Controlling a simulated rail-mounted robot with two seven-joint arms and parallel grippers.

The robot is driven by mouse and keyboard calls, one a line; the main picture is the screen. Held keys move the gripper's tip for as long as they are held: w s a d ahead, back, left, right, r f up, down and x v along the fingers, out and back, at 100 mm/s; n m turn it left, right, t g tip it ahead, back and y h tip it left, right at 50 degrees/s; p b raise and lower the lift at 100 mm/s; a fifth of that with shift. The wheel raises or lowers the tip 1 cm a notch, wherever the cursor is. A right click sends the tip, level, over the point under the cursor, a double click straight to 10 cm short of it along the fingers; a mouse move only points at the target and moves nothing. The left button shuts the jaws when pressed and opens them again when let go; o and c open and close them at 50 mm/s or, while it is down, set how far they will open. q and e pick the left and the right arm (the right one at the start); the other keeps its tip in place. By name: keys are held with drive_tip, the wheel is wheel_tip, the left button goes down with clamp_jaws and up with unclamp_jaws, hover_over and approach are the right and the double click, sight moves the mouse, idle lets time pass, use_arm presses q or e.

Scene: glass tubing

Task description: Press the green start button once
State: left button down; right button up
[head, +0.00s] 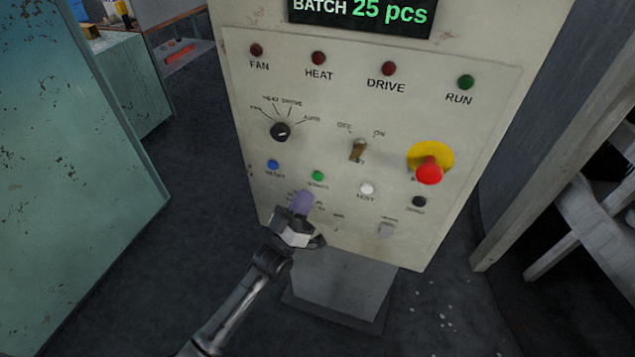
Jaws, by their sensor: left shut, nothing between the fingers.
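The green start button (318,175) is a small round button on the lower part of the cream control panel (330,105), with a blurred label beneath it. My left gripper (303,202) is shut and empty, with its purplish fingertips pointing up at the panel. In the head view the tips are just below and slightly left of the green button and do not cover it. I cannot tell whether they touch the panel. The gripper hides part of the panel's lower left. My right gripper is not in view.
A blue button (273,164) is left of the green one, a white button (367,188) right. A black selector knob (281,132), a toggle switch (358,150) and a red mushroom button (429,170) are nearby. A teal cabinet (70,170) stands left.

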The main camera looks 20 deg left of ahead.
sight(318, 177)
use_arm(q)
drive_tip(key=w+b, duration=0.1)
drive_tip(key=w, duration=0.2)
drive_tip(key=shift+w+b, duration=0.2)
drive_tip(key=shift+b, duration=0.15)
idle(1.0)
idle(0.8)
drive_tip(key=shift+w, duration=0.15)
drive_tip(key=shift+w, duration=0.3)
